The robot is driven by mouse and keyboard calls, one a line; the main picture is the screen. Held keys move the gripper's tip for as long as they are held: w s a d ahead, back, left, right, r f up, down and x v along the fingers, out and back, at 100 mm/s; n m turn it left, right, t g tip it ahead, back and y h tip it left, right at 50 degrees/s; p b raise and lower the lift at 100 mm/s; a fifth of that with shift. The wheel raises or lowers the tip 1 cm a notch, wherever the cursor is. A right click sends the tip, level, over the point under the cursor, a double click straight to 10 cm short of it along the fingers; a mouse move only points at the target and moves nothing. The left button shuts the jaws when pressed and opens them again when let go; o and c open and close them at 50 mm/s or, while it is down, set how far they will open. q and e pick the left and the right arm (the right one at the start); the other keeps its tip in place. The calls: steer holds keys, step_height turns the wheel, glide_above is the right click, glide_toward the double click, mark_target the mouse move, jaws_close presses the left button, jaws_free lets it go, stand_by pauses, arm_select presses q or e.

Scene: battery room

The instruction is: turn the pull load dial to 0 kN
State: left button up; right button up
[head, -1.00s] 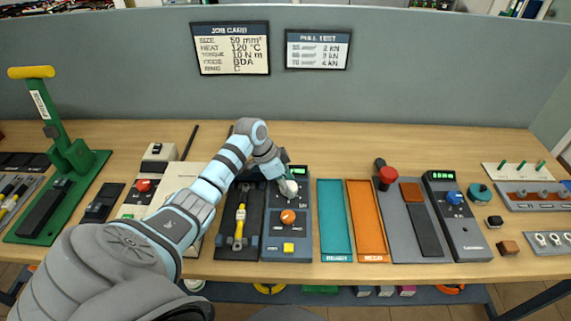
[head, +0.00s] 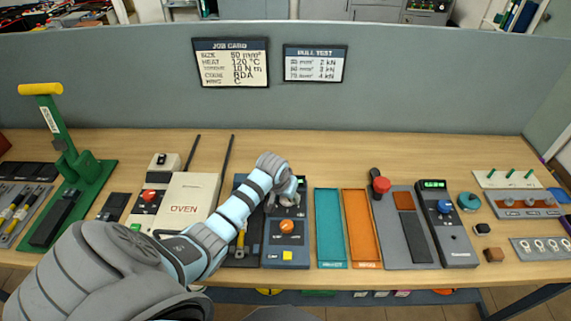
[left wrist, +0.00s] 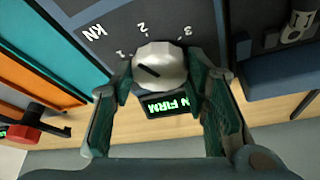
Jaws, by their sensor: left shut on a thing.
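The pull load dial (left wrist: 165,68) is a pale silver knob with a black mark, seen in the left wrist view. The mark slants toward the 1 side of the printed scale, which shows kN, 1, 2 and 3. No 0 is visible to me. My left gripper (left wrist: 170,82) is shut on the dial, with a green finger on each side. In the head view my left gripper (head: 287,196) covers the dial on the dark tester panel (head: 302,258). A green display (left wrist: 170,104) by the dial reads "N FIRM", partly hidden. My right gripper is out of view.
An orange knob (head: 287,226) and a yellow button (head: 287,255) sit nearer on the same panel. The oven (head: 186,209) is left of it. Teal (head: 331,228) and orange (head: 362,228) trays lie to its right. A grey divider (head: 420,90) stands behind.

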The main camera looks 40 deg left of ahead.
arm_select(q)
steer(key=n+y, duration=0.1)
steer(key=n, duration=0.2)
steer(key=n+g+y, duration=0.1)
steer(key=n, duration=0.2)
steer(key=shift+w+d, duration=0.1)
steer(key=shift+d, duration=0.05)
steer(key=n+g, duration=0.1)
steer(key=n, duration=0.2)
steer(key=shift+w+y, duration=0.1)
steer(key=shift+y, duration=0.3)
steer(key=n+g, duration=0.1)
steer(key=n, duration=0.1)
steer(key=shift+n, duration=0.4)
steer(key=n+b, duration=0.1)
steer(key=n+g+b, duration=0.1)
steer(key=n, duration=0.1)
steer(key=shift+w+f+n+y, duration=0.15)
steer(key=shift+w+n+y, duration=0.05)
steer(key=shift+n+y, duration=0.1)
steer(key=shift+n+g+b, duration=1)
steer(key=shift+n+b, duration=0.85)
steer(key=shift+n, duration=0.25)
steer(key=o, duration=1.1)
steer(key=shift+r, duration=0.2)
steer(key=shift+o, duration=0.2)
